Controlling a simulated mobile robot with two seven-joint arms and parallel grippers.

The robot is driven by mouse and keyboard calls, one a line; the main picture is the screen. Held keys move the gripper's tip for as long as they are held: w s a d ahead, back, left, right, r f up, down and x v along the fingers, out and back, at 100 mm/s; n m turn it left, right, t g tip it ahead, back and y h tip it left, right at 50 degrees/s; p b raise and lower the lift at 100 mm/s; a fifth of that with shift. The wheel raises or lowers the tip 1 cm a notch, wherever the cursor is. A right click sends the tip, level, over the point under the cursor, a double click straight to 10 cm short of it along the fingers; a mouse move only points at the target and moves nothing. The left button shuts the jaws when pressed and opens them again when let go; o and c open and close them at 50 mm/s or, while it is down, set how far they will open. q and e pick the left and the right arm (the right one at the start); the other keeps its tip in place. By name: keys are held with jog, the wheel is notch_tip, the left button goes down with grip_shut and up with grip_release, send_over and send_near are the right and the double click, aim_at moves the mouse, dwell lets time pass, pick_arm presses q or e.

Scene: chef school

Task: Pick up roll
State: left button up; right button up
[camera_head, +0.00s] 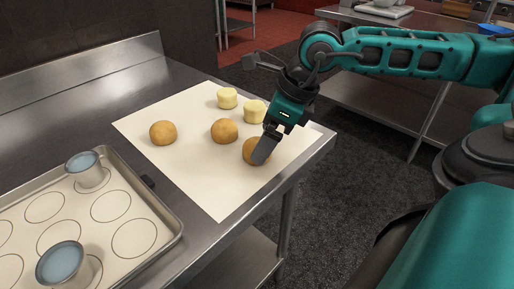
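Three round brown rolls sit on a white sheet (195,130) on the steel table. One roll (163,132) is at the left and one roll (224,131) is in the middle. The third roll (251,150) is at the right, near the table's front edge. My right gripper (263,150) points down at this right roll, and its dark finger covers the roll's right side. Only one finger shows clearly, so I cannot tell whether it grips the roll. My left gripper is not in view.
Two pale yellow pieces (227,98) (255,111) stand behind the rolls on the sheet. The steel table (110,105) ends just right of the sheet.

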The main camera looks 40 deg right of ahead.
jog(key=shift+x, duration=1.4)
jog(key=shift+c, duration=0.3)
jog(key=c, duration=1.1)
